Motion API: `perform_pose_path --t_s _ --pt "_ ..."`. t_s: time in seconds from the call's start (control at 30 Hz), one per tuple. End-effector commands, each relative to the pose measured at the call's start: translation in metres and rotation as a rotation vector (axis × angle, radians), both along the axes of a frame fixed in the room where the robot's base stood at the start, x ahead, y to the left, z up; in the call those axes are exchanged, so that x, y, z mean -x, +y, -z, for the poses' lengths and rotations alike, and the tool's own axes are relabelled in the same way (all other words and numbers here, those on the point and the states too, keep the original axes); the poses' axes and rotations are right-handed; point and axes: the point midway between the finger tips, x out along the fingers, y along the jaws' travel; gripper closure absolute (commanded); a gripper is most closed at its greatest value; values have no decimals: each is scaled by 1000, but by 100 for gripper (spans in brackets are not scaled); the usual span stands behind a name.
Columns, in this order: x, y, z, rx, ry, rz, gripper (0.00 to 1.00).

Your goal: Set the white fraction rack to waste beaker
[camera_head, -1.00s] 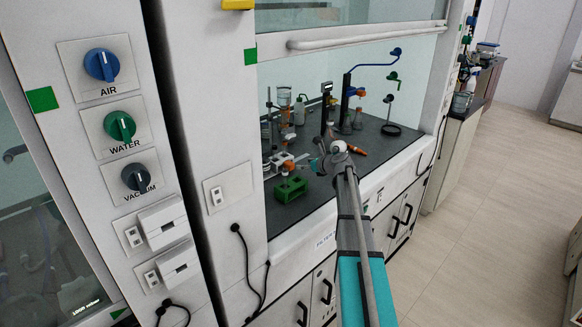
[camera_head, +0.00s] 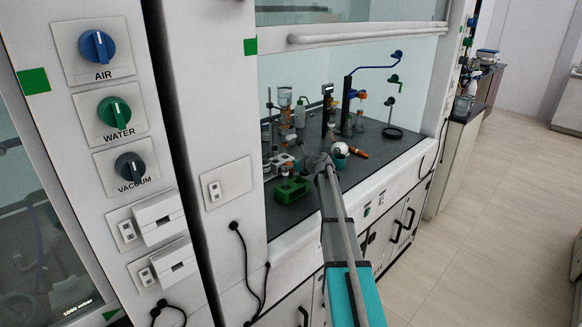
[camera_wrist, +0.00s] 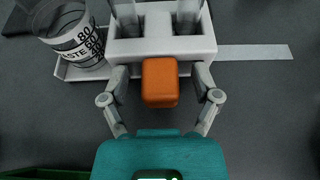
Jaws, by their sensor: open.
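The white fraction rack (camera_wrist: 205,44) fills the upper middle of the wrist view, with glass tubes standing in it. An orange block (camera_wrist: 160,88) is on its near side. My gripper (camera_wrist: 161,76) is open, with one finger on each side of the orange block and the tips close to the rack; contact cannot be told. The waste beaker (camera_wrist: 75,35), clear with black markings, is left of the rack on a white base. In the head view the rack (camera_head: 281,161) is partly hidden by my wrist, and the beaker cannot be made out.
A green rack (camera_head: 291,189) stands nearer the hood's front; its edge shows at the wrist view's lower left. A flat pale strip (camera_wrist: 255,52) extends right of the white rack. Bottles and stands fill the back. The dark worktop (camera_head: 377,150) has free room to the right.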

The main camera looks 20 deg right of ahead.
Motion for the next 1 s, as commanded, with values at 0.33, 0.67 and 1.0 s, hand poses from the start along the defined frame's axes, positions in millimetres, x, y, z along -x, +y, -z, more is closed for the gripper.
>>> perform_pose_path --t_s 0.33,0.67,1.0 --pt "0 -1 0 0 0 0 59" --pt "1 -1 0 0 0 1 100" --pt "-10 -24 0 1 1 1 100"
